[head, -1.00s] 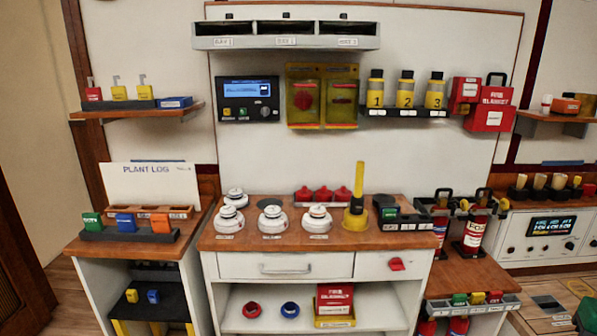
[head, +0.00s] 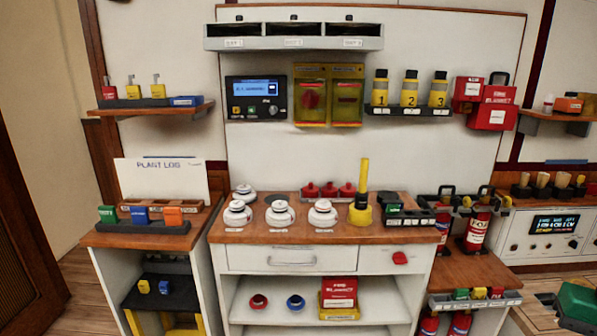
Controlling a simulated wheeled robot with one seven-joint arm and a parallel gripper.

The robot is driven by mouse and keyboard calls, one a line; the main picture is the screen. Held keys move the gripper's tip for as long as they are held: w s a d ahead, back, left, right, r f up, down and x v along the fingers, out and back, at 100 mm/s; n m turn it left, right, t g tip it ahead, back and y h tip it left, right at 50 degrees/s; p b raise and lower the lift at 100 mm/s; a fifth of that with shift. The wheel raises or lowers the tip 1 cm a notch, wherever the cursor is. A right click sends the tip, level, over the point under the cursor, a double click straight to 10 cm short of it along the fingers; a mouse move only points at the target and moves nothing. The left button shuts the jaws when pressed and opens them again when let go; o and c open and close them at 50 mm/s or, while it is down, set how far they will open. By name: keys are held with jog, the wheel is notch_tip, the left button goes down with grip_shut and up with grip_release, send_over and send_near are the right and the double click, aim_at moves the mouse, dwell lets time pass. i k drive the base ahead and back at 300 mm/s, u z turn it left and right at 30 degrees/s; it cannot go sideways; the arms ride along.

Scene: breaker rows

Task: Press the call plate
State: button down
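Two yellow-framed units hang side by side on the white wall panel in the head view. The left unit (head: 311,95) has a red knob-like part behind a yellow, see-through front. The right unit (head: 346,95) has a flat red bar across it, which looks like a plate. Small labels on both are too blurred to read, so I cannot tell for certain which is the call plate. Nothing stands directly in front of either unit. My gripper is not in view.
Below, a wooden counter (head: 400,237) holds white detectors (head: 322,213) and a tall yellow tool (head: 362,205). A grey shelf (head: 293,44) juts out above.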

aim_at(471, 88)
jog(key=z, duration=0.15)
jog(key=k, duration=0.65)
jog(key=z, duration=0.4)
jog(key=i, duration=1.8)
jog(key=u, duration=0.45)
